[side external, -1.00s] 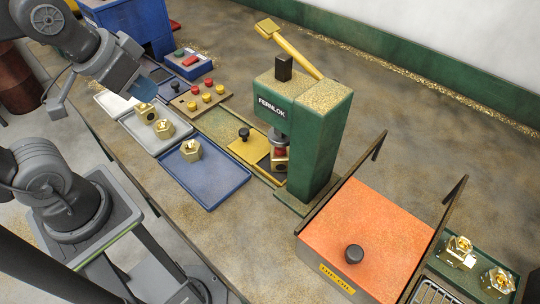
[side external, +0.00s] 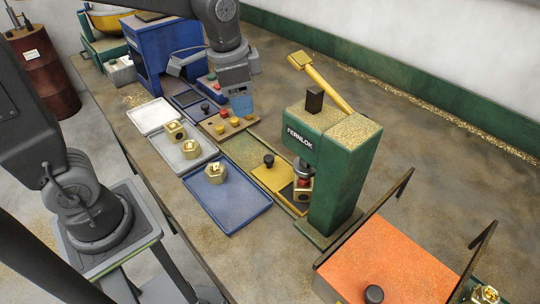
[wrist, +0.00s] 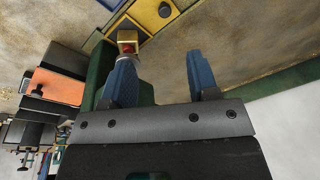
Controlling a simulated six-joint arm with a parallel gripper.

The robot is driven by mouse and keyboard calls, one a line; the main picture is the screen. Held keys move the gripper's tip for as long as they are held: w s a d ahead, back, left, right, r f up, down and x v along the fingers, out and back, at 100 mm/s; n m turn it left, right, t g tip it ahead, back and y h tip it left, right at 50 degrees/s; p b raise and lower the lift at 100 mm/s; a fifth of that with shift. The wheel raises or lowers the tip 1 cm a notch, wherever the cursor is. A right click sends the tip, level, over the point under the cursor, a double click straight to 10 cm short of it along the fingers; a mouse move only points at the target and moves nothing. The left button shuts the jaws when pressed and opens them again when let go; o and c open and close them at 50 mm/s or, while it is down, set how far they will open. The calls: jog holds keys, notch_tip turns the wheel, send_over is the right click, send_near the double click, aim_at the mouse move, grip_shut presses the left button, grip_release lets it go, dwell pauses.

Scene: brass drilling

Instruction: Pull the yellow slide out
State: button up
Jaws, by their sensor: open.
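The yellow slide (side external: 270,178) lies in a channel at the foot of the green press, with a black knob (side external: 268,160) on its outer end. A brass fitting (side external: 303,194) with a red part sits at its inner end, under the press head. In the wrist view the slide (wrist: 146,14) and its knob (wrist: 165,10) are at the top edge, partly cut off. My gripper (side external: 241,106) hangs above the peg board, to the left of and apart from the slide. In the wrist view its blue fingers (wrist: 159,57) are spread, with nothing between them.
The green press (side external: 345,175) stands just right of the slide, its yellow lever (side external: 325,82) raised. The peg board (side external: 228,125) is below my gripper. A blue tray (side external: 235,205) and a grey tray (side external: 190,158) hold brass fittings. An orange panel (side external: 385,265) lies to the right.

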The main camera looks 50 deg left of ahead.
aim_at(269, 157)
jog(key=w+d+f+m+g, duration=0.1)
jog(key=w+f+m+g, duration=0.15)
jog(key=w+f, duration=0.35)
jog(key=shift+m+t, duration=0.25)
jog(key=shift+m, duration=0.1)
notch_tip(269, 157, down, 13)
jog(key=shift+w+f, duration=0.15)
grip_shut()
dwell(0.3)
